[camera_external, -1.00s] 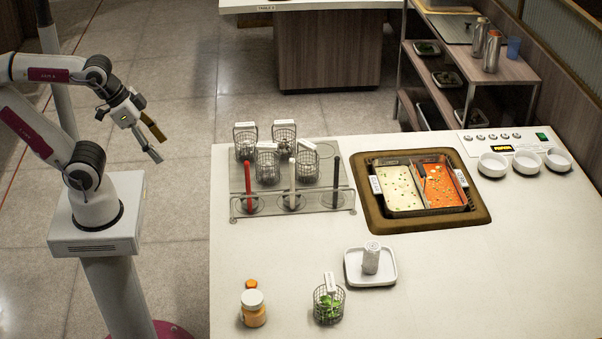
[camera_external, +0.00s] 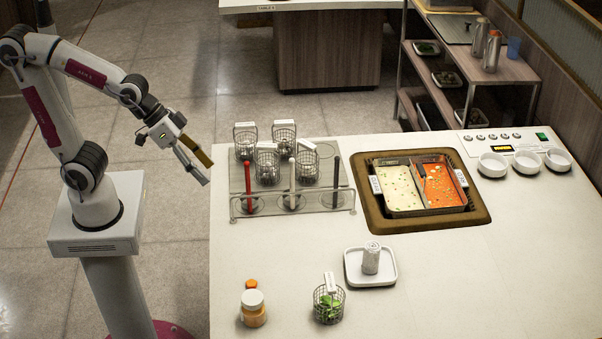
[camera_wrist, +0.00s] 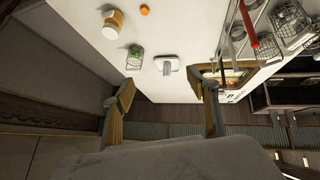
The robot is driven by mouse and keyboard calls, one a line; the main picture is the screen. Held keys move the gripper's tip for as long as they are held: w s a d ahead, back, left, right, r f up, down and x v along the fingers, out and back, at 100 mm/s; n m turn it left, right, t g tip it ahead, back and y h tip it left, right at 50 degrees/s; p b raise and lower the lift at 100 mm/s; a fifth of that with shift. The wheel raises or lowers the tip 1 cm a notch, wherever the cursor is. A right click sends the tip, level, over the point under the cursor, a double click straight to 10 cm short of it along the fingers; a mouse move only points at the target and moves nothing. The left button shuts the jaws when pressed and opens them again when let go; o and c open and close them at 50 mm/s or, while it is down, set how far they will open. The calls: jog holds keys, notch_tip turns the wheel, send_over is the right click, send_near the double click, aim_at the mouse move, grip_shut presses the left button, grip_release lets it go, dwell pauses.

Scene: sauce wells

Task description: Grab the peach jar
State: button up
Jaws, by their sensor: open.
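The peach jar (camera_external: 253,311), with peach-orange contents and a white lid, stands upright near the front left of the white counter. It also shows at the top left of the wrist view (camera_wrist: 112,25). A small orange round thing (camera_external: 252,284) sits just behind it, and shows apart from it in the wrist view (camera_wrist: 145,10). My gripper (camera_external: 204,171) is open and empty, in the air by the counter's left edge, well behind and above the jar. Its two fingers are spread in the wrist view (camera_wrist: 165,95).
A wire basket of greens (camera_external: 328,305) stands right of the jar. A white tray (camera_external: 387,268) holds a rolled towel (camera_external: 371,258). A rack (camera_external: 320,203) with several wire baskets and upright handles is at the back left. A two-part pot (camera_external: 420,208) is sunk in the counter.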

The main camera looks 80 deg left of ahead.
jog(key=w+d+f+t+h, duration=0.1)
jog(key=w+d+f, duration=0.4)
jog(key=w+d, duration=0.35)
jog(key=n+t+y, duration=0.1)
jog(key=n+t, duration=0.1)
jog(key=t, duration=0.2)
send_over(247, 292)
jog(key=w+a, duration=0.2)
jog(key=w, duration=0.2)
notch_tip(247, 292, down, 12)
jog(key=s+f+t, duration=0.1)
jog(key=f, duration=0.1)
jog(key=s+d+f+t, duration=0.1)
jog(key=s+d+f+t+y, duration=0.1)
jog(key=s+f, duration=0.1)
jog(key=shift+f+m, duration=0.35)
jog(key=shift+m, duration=0.05)
jog(key=s+f+m, duration=0.1)
jog(key=s, duration=0.1)
jog(key=s+f+t, duration=0.1)
jog(key=s+f+m+t+h, duration=0.1)
jog(key=s, duration=0.1)
jog(key=shift+s+d+m, duration=0.2)
jog(key=shift+s+m, duration=0.1)
jog(key=shift+s+a+f+m+h, duration=0.1)
jog(key=shift+s+f+m+h, duration=0.25)
jog(key=shift+s, duration=0.3)
jog(key=shift+w+d, duration=0.25)
jog(key=shift+w, duration=1.05)
jog(key=shift+w, duration=0.1)
